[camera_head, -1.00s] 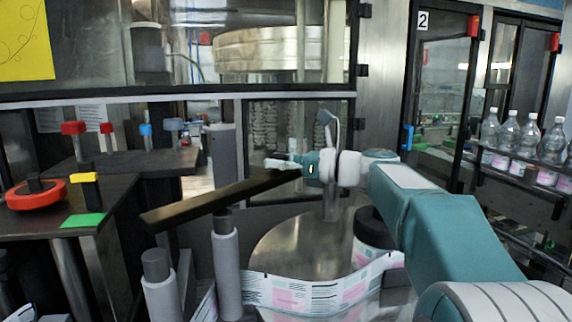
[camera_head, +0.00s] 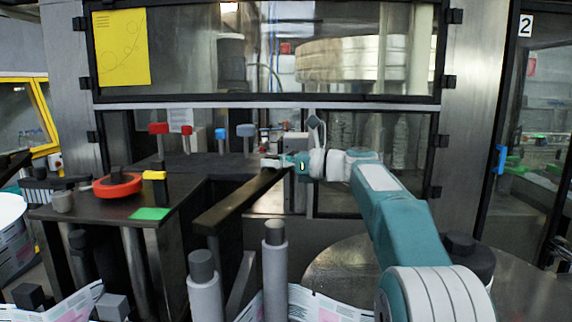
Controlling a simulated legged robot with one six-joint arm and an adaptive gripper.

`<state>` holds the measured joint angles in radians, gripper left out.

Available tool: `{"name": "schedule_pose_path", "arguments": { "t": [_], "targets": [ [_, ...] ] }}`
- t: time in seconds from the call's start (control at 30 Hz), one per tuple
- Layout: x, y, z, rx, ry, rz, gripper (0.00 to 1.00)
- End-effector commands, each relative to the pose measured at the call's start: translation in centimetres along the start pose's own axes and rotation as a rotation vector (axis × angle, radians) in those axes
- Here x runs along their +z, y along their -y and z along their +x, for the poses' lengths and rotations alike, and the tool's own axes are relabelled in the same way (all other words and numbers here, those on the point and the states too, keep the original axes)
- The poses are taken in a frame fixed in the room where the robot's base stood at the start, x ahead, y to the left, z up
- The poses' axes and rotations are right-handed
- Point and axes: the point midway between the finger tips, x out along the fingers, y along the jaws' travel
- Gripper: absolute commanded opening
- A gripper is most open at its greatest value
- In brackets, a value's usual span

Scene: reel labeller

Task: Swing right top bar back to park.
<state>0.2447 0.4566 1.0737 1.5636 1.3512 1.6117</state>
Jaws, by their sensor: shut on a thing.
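The right top bar (camera_head: 236,204) is a long dark flat bar. It slants from its near end at the left, close to the black table's right side, up to its far end at my gripper. My gripper (camera_head: 284,162) is shut on the bar's far end, at the middle of the head view. The teal and white arm reaches to it from the lower right. The fingers are small here, and their exact contact with the bar is partly hidden.
Two grey rollers (camera_head: 204,285) and (camera_head: 275,265) stand below the bar. A black table (camera_head: 100,205) at left carries a red ring (camera_head: 117,186) and a green patch (camera_head: 150,214). A metal reel disc (camera_head: 345,268) lies at lower right. Glass doors close off the back.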

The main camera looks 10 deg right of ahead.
Motion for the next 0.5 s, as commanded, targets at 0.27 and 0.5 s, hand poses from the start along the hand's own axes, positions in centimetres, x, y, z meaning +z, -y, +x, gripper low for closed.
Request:
{"name": "schedule_pose_path", "arguments": {
  "t": [0.27, 0.5],
  "targets": [
    [-0.1, 0.1, 2.0, 0.0, -0.001, 0.001, 0.0],
    [0.0, 0.1, 2.4, -0.003, 0.001, 0.001, 0.0]
  ]
}}
